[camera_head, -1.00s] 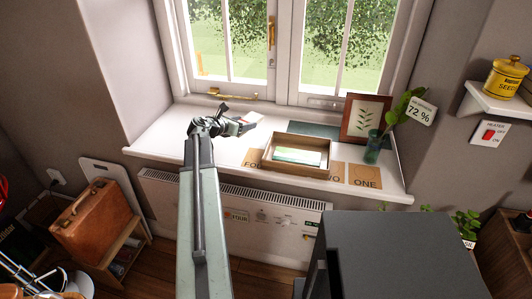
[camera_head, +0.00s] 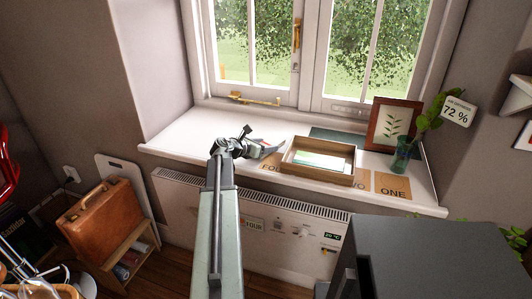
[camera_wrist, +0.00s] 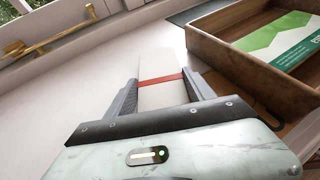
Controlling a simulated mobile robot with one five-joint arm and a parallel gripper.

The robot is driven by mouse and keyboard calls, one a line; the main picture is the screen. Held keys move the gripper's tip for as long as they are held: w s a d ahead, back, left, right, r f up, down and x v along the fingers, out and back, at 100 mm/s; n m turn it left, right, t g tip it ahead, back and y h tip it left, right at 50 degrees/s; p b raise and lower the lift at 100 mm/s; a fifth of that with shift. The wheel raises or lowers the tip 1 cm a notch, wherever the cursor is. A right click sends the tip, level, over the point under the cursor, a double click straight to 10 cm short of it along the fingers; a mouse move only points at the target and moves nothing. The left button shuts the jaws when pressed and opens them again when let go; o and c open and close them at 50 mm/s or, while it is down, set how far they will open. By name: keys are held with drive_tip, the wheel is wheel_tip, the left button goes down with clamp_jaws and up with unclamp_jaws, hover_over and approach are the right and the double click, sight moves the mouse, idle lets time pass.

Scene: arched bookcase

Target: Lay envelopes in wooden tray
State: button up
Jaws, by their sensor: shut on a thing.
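My gripper (camera_wrist: 161,80) is shut on a white envelope with a red band (camera_wrist: 160,95), which lies between the two fingers. In the head view, my gripper (camera_head: 268,150) is just left of the wooden tray (camera_head: 318,178), and the envelope is hard to make out there. The tray stands on the white sill; its near left corner also shows in the wrist view (camera_wrist: 235,75). A white and green envelope (camera_wrist: 280,42) lies flat inside the tray. It also shows in the head view (camera_head: 322,160). The held envelope is outside the tray.
Brown cards with printed words, one reading ONE (camera_head: 393,186), lie along the sill's front edge. A framed leaf picture (camera_head: 393,126) and a glass vase with a plant (camera_head: 402,153) stand right of the tray. The sill left of my gripper is clear.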

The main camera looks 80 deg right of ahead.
drive_tip(key=o, duration=1.3)
drive_tip(key=shift+f, duration=0.1)
drive_tip(key=shift+o, duration=0.2)
